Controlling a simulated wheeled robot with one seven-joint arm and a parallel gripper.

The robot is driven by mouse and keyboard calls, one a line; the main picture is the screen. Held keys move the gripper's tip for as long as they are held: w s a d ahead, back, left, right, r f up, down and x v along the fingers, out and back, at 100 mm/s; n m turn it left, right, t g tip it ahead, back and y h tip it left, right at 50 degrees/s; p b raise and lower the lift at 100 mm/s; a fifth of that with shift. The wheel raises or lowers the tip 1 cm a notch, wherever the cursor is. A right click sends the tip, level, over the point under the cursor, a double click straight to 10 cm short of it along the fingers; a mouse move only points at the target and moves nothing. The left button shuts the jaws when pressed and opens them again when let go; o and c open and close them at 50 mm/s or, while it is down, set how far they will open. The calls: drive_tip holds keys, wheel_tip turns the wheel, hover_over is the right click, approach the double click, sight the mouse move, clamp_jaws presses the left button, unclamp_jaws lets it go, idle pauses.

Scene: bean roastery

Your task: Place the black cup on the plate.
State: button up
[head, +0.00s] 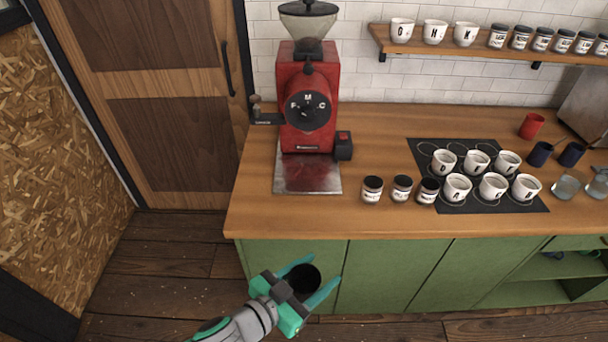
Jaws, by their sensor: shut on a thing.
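The black cup (303,279) is between the teal fingers of my gripper (322,271), which is shut on it. Its dark round opening faces the camera. My gripper holds it in front of the green cabinet doors, at the near side of the counter. A flat, shiny metal plate (308,181) lies on the counter under the front of the red grinder, farther back than the cup. Its front part is bare. No separate dinner-type plate shows clearly.
The red grinder (308,115) stands behind the metal plate. Several jars (372,190) stand to its right. Lettered white cups (457,187) stand on a black mat (525,206). A red cup (531,125) and dark blue cups (541,153) are farther right. The counter (258,190) left of the plate is clear.

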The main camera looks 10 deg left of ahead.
drive_tip(key=shift+w+d+f, duration=0.25)
drive_tip(key=shift+w+f, duration=0.35)
drive_tip(key=shift+w, duration=0.15)
drive_tip(key=w+d+f+n+y, duration=0.1)
drive_tip(key=w+d+f, duration=0.1)
drive_tip(key=w+f, duration=0.4)
drive_tip(key=w+d+f+n+t+y, duration=0.1)
drive_tip(key=w+d+f+n+y, duration=0.1)
drive_tip(key=w+f, duration=0.5)
wheel_tip(320, 180, down, 2)
drive_tip(key=shift+w+d+f+t, duration=0.15)
drive_tip(key=shift+d+t, duration=0.15)
drive_tip(key=shift+d, duration=0.2)
